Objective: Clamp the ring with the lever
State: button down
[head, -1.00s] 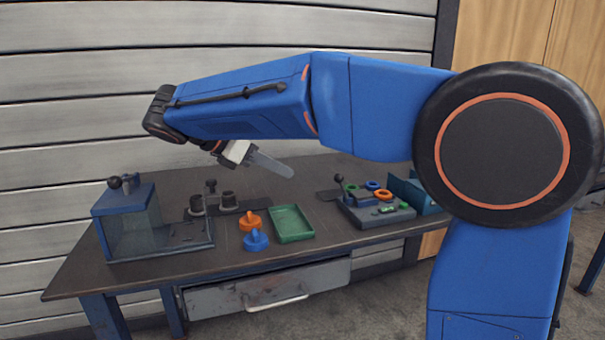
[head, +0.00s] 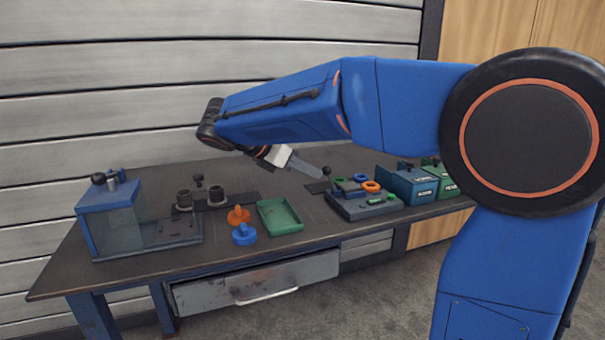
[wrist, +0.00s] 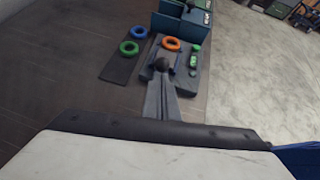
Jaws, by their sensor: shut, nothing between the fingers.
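My gripper (head: 318,172) is shut and empty, above the right part of the table; its fingers also show in the wrist view (wrist: 168,88). A black ball knob (head: 326,171) on a thin lever appears beside the fingertips; it also shows in the wrist view (wrist: 162,65). I cannot tell whether the fingers touch it. Near it are an orange ring (head: 371,186), a blue ring (wrist: 138,32) and a green ring (wrist: 129,48). The orange ring rests on a grey block (head: 350,212). Two dark pipe stubs (head: 184,199) stand further left, with another dark knob (head: 198,179) between them.
A blue-topped clear box (head: 110,195) stands at the left. An orange knobbed part (head: 238,215), a blue knobbed part (head: 244,234) and a green tray (head: 280,216) lie mid-table. Blue and green bins (head: 408,185) stand at the right. A drawer (head: 255,281) hangs below the front edge.

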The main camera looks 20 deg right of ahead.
aim_at(326, 169)
jog(key=shift+d+r, duration=0.15)
dwell(0.3)
jog(key=shift+d+r+y, duration=0.65)
jog(key=shift+d+y, duration=0.15)
jog(key=shift+y, duration=0.2)
jog(key=d+y, duration=0.1)
jog(key=d+r+y, duration=0.1)
jog(key=shift+d+r+y, duration=0.15)
jog(key=shift+d+y, duration=0.15)
jog(key=shift+y, duration=0.1)
jog(key=shift+w+d+r+m+g+y, duration=0.1)
jog(key=shift+d+m+g+y, duration=0.1)
jog(key=shift+d+y, duration=1)
jog(key=shift+w+d+r+m+g+y, duration=0.1)
jog(key=shift+d+m+y, duration=0.1)
jog(key=shift+d+y, duration=0.95)
jog(key=shift+d+h, duration=0.25)
